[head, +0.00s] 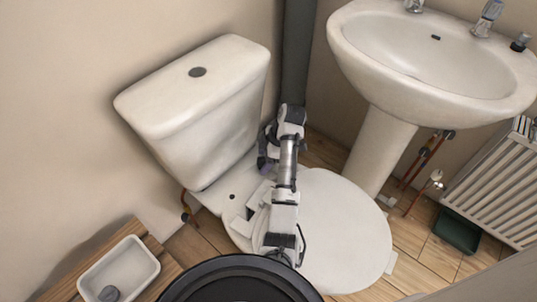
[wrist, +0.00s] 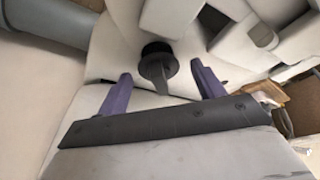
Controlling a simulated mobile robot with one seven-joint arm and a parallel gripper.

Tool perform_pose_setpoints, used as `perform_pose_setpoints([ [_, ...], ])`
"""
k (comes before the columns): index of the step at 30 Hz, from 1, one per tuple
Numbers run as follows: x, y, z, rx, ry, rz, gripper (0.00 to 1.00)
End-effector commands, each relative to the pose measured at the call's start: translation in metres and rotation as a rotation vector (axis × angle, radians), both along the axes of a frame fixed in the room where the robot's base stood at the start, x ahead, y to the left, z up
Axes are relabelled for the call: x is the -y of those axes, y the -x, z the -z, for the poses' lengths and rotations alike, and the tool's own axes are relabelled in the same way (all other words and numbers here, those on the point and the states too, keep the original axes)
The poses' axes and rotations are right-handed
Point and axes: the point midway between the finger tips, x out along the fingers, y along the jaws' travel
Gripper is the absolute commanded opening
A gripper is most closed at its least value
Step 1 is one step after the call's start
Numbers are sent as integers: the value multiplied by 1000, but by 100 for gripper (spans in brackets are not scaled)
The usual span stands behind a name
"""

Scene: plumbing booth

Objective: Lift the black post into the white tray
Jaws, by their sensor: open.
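The black post (wrist: 157,62) shows in the wrist view, with a wide round end and a narrower stem, against a white surface. My gripper (wrist: 161,70) is open, its two purple fingers on either side of the post in the picture, with gaps between. I cannot tell how far the post is from the fingertips in depth. In the head view my gripper (head: 266,160) is over the back of the toilet, beside the cistern, and the post is not clearly seen there.
The toilet cistern (head: 200,95) rises left of my arm, and the closed white lid (head: 345,235) lies to its right. A dark vertical pipe (head: 297,55) stands behind. The sink (head: 430,60) is at upper right. The tray rests on a wooden surface (head: 165,270).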

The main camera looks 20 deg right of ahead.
Motion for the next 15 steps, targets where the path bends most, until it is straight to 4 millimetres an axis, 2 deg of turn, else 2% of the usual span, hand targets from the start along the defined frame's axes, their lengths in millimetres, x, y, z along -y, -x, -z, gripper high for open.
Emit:
perform_pose_setpoints([
  [11,-3,0,6,-1,0,0,68],
  [15,-3,0,6,-1,0,0,52],
])
